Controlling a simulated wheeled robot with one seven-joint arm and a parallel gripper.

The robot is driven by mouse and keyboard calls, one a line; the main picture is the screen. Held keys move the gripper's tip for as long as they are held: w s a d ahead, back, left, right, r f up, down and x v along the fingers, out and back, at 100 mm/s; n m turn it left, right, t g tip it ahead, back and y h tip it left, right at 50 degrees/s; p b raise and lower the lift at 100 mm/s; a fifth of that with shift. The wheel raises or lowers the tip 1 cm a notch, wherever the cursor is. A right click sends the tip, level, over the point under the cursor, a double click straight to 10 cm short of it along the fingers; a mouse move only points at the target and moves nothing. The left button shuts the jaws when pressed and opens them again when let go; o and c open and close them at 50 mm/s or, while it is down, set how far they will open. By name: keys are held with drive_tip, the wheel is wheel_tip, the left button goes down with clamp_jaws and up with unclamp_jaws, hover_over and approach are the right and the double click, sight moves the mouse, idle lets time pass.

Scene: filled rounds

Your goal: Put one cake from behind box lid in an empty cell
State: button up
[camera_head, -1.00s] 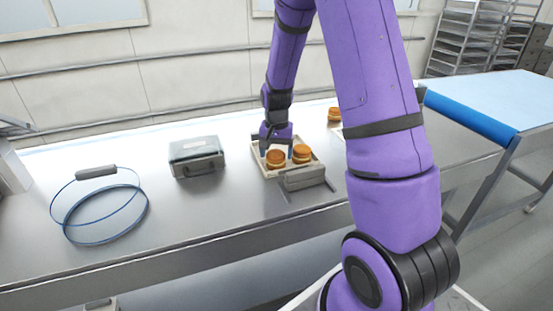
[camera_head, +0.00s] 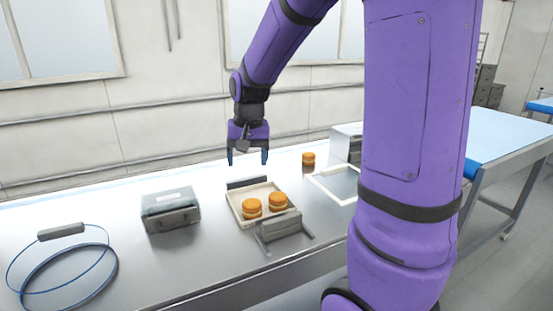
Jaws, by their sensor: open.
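My gripper (camera_head: 247,158) is open and empty, pointing down above the back edge of a tray. The shallow cream tray (camera_head: 238,214) lies on the steel table and holds two round orange-brown cakes (camera_head: 252,208) and (camera_head: 278,202) toward its front. The rear part of the tray looks bare; cell dividers are too small to make out. Another cake (camera_head: 308,159) stands on the table to the right, behind a white-rimmed frame with a clear middle (camera_head: 335,186), perhaps the box lid. My arm hides what is right of the frame.
A grey closed case (camera_head: 170,210) sits left of the tray. Blue wire hoops (camera_head: 68,275) lie at far left. A grey bracket (camera_head: 280,226) stands at the tray's front, and a dark bar (camera_head: 247,182) behind it. A grey box (camera_head: 346,142) stands at the back right.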

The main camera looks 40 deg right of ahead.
drive_tip(key=s+a+r+n+t, duration=0.1)
drive_tip(key=s+a+r+n, duration=0.1)
drive_tip(key=s, duration=0.5)
drive_tip(key=s+a+r+n+t, duration=0.1)
drive_tip(key=s+a+r+n, duration=0.1)
drive_tip(key=s, duration=0.5)
drive_tip(key=s+a+r+n+t, duration=0.1)
drive_tip(key=s+a+r+n, duration=0.1)
drive_tip(key=s+a+r, duration=0.2)
drive_tip(key=s+r, duration=0.2)
drive_tip(key=s, duration=0.1)
drive_tip(key=shift+a+t, duration=0.2)
drive_tip(key=shift+t, duration=0.2)
